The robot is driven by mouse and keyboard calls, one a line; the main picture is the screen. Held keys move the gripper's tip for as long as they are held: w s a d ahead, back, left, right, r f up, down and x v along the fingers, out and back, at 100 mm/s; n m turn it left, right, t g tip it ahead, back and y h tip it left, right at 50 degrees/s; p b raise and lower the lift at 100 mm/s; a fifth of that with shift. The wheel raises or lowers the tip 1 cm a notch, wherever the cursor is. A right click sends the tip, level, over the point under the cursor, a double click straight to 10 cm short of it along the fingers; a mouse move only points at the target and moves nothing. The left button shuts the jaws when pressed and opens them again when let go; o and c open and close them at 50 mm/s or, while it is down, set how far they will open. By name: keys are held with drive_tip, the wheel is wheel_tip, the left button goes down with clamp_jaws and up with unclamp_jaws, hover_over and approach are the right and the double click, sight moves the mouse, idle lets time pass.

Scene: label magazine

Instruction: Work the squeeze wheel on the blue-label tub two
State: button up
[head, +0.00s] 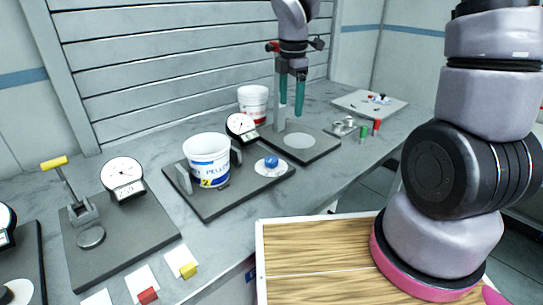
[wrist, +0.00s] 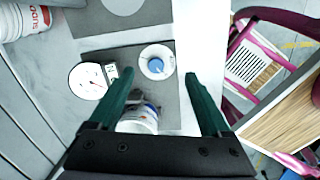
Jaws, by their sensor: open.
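The blue-label tub (head: 208,170), white and marked 2, stands upright on a dark base plate (head: 215,207) between a grey pad on its left and a dark pad on its right. In the wrist view the tub (wrist: 140,122) is partly hidden by my gripper. The squeeze wheel, a blue knob (head: 271,160), sits on a white disc right of the tub; the knob also shows in the wrist view (wrist: 156,64). A dial gauge (head: 242,126) stands behind it. My gripper (head: 291,112), with green fingers, is open and empty, raised above and beyond the knob.
A red-label tub (head: 253,101) stands at the back. A station with a yellow-handled lever (head: 54,163) and dial (head: 123,173) is at the left. Red and yellow blocks lie at the front. Small red and green cylinders (head: 362,134) and a tray (head: 370,104) are at the right.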

sight(272, 159)
drive_tip(key=a+f+n, duration=0.1)
drive_tip(key=f+n, duration=0.1)
drive_tip(key=f, duration=0.3)
drive_tip(key=a+f+n, duration=0.2)
drive_tip(key=f, duration=0.4)
drive_tip(key=a+f+n+g, duration=0.1)
drive_tip(key=a+f+n, duration=0.1)
drive_tip(key=f, duration=0.4)
drive_tip(key=shift+f, duration=0.25)
clamp_jaws()
